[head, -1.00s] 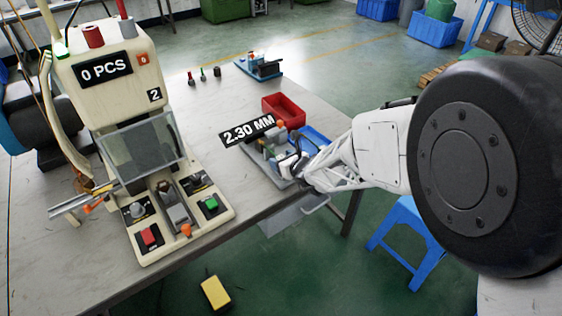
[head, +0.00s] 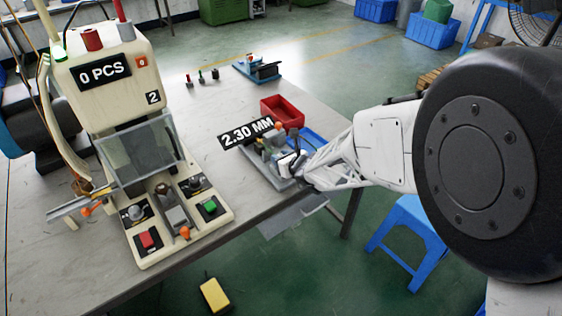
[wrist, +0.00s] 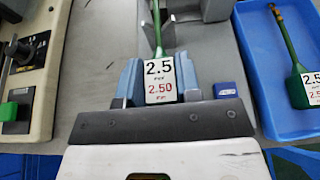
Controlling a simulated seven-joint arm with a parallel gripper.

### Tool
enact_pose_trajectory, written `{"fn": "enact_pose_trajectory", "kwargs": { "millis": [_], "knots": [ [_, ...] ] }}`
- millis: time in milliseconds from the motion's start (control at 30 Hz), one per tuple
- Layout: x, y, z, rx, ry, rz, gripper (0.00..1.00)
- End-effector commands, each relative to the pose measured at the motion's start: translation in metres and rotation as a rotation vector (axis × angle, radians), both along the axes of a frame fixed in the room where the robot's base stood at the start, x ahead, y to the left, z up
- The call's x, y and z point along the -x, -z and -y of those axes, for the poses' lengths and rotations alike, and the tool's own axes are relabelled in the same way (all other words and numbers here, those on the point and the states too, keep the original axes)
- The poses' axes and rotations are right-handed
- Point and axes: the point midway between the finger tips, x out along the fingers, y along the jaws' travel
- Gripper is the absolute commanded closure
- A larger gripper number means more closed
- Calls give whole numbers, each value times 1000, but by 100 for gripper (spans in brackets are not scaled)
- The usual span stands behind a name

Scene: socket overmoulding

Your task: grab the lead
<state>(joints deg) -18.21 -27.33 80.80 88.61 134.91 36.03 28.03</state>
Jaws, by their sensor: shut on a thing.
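In the wrist view, my gripper (wrist: 160,80) has its two blue-grey fingers closed on a green lead (wrist: 156,42) with a white tag reading 2.5 and 2.50. The tag sits between the fingers, and the lead runs up toward the grey fixture. Another green lead (wrist: 294,62) with a similar tag lies in the blue tray (wrist: 262,75) on the right. In the head view, my gripper (head: 290,168) is low at the grey fixture (head: 262,170) under the 2.30 MM sign. The held lead is too small to make out there.
A cream machine (head: 120,70) with a 0 PCS display, clear guard and buttons stands left on the table. A red bin (head: 283,112) stands behind the fixture. A blue device (head: 258,70) is at the back. Bare table lies between machine and fixture.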

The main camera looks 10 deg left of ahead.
Motion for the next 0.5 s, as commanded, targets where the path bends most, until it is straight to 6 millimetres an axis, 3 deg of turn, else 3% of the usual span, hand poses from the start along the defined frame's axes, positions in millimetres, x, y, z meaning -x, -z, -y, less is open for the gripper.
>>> {"fn": "enact_pose_trajectory", "kwargs": {
  "millis": [167, 500],
  "knots": [
    [1, -23, 1, -1, 1, 0, 96],
    [47, -26, 21, -1, 0, 0, 96]
  ]
}}
